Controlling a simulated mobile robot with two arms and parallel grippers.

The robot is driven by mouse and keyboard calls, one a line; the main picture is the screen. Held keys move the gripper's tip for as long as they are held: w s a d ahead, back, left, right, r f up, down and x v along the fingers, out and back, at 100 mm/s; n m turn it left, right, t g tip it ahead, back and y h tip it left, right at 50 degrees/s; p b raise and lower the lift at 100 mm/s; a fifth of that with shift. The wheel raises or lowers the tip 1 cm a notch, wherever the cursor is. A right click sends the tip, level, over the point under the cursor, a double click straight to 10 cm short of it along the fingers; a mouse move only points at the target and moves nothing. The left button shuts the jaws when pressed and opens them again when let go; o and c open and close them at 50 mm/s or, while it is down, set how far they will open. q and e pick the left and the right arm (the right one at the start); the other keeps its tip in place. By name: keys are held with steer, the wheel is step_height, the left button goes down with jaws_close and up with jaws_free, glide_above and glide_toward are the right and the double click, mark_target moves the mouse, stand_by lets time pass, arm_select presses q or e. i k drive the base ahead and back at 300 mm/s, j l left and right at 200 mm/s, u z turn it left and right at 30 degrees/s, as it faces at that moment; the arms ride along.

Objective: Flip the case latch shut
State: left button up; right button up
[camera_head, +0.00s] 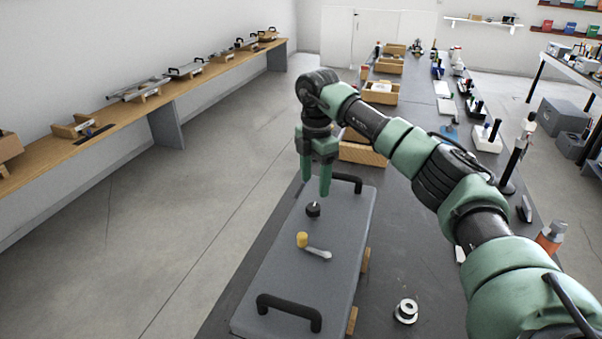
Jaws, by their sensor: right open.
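A grey case (285,258) with a black handle at each end lies on the dark bench, in the lower middle of the head view. On its top is a latch lever (318,252) with a yellow knob (302,239) at its left end. Behind the lever is a small black knob (313,210). My right gripper (316,180) points down over the far part of the case, close above or behind the black knob. Its green fingers are apart with nothing visible between them. Whether a fingertip touches the case is unclear. My left gripper is out of view.
A metal ring (405,311) lies on the bench right of the case. A wooden box (360,148) is behind the case. Bare floor lies to the left.

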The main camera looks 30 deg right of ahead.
mark_target(302, 240)
steer(key=k+j, duration=1.15)
steer(key=k, duration=0.15)
